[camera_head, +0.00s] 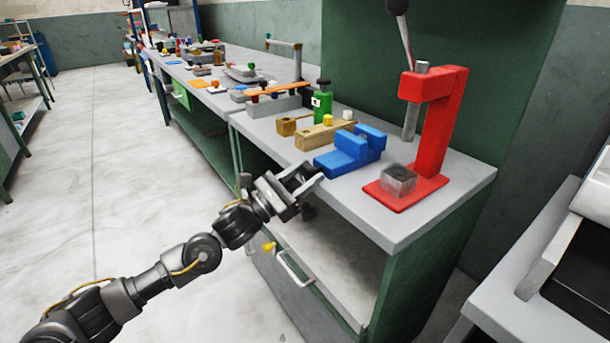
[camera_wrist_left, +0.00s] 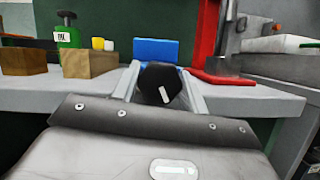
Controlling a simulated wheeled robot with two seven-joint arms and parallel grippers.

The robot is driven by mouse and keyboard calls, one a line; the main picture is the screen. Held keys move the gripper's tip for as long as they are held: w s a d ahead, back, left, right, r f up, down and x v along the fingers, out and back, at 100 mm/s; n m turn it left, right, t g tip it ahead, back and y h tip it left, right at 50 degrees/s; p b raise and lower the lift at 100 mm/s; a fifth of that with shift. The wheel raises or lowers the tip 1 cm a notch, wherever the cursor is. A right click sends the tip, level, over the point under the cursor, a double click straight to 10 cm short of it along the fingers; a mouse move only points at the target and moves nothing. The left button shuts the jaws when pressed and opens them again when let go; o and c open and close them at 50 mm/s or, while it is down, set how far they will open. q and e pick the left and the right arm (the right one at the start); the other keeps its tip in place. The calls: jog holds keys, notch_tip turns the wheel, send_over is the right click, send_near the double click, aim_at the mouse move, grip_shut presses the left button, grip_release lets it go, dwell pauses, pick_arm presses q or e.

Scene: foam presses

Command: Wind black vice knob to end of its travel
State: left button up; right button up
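The black vice knob (camera_wrist_left: 160,83) shows in the left wrist view as a faceted dark knob with a white mark on its face. It is at the front of the blue vice (camera_head: 349,152), on the bench; the vice's blue top also shows behind the knob in the left wrist view (camera_wrist_left: 156,49). My left gripper (camera_head: 307,179) is at the bench's front edge, pointing at the vice. Its fingers are spread, one on each side of the knob, with apparently slim gaps; I cannot tell whether either touches. My right gripper is not in view.
A red press (camera_head: 436,140) holding a grey block (camera_head: 398,181) stands right of the vice. Wooden blocks (camera_head: 322,136) and a green bottle (camera_head: 322,103) stand behind it on the left. The floor at left is clear.

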pick_arm(q)
jog(key=c, duration=0.3)
jog(key=shift+n, duration=0.5)
jog(key=shift+c, duration=0.2)
jog(key=shift+s+r+n+t+y+p, duration=0.1)
jog(key=shift+n+t+y+p, duration=0.35)
jog(key=shift+n+t, duration=0.4)
jog(key=n+y+p, duration=0.1)
jog(key=n, duration=0.1)
jog(key=n+t, duration=0.1)
jog(key=n, duration=0.2)
jog(key=shift+y+p, duration=0.35)
jog(key=shift+n+t, duration=0.25)
jog(key=shift+n, duration=0.1)
jog(key=o, duration=1)
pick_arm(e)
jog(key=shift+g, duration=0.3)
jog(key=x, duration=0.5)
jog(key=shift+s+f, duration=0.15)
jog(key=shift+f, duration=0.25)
pick_arm(q)
jog(key=shift+f, duration=0.2)
